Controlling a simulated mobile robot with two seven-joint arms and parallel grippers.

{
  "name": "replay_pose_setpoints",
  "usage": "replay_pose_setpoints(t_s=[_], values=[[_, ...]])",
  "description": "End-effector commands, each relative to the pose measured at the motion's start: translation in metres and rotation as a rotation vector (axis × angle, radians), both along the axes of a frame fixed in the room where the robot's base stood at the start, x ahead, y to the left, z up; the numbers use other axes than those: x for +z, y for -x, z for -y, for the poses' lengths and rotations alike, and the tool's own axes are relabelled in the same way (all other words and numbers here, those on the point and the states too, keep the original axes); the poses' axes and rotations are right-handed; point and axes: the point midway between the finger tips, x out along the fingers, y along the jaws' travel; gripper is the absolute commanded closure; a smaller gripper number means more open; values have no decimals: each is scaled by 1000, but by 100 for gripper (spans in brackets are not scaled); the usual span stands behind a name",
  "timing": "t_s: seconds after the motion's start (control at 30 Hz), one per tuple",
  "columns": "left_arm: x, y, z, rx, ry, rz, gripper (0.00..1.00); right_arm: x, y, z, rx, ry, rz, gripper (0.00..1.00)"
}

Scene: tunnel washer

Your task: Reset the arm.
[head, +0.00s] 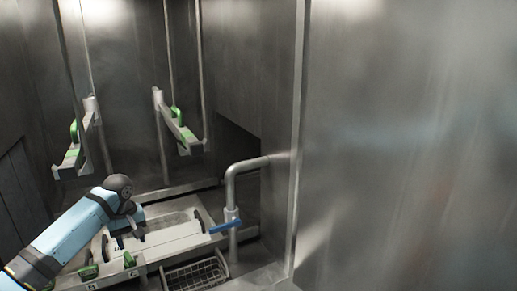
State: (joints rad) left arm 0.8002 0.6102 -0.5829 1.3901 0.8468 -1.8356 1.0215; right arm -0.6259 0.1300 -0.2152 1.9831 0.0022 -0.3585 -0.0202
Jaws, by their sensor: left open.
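My left arm comes in from the lower left, and its left gripper (127,236) points down above the pale tray-like fixture (180,232). The gripper is small and dark in the head view. It is open and I see nothing between its fingers. I cannot tell how far it is above the fixture. My right gripper is not in view.
A pipe (232,185) with a blue lever (225,226) rises right of the fixture. A dark wire basket (195,274) sits in front. Two hanging brackets with green parts (78,150) (180,125) are behind. A steel wall (410,150) fills the right.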

Motion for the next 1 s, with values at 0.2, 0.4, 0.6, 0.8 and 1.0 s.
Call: replay_pose_setpoints(t_s=[0.2,0.4,0.6,0.8,1.0], values=[[-89,77,83,-315,24,40,52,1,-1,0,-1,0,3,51],[-134,160,135,-535,55,116,52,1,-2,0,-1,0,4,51],[-150,246,161,-682,62,202,52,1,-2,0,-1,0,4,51],[-143,321,161,-763,22,265,52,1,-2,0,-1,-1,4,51],[-130,368,151,-797,-30,287,52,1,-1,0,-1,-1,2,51]])
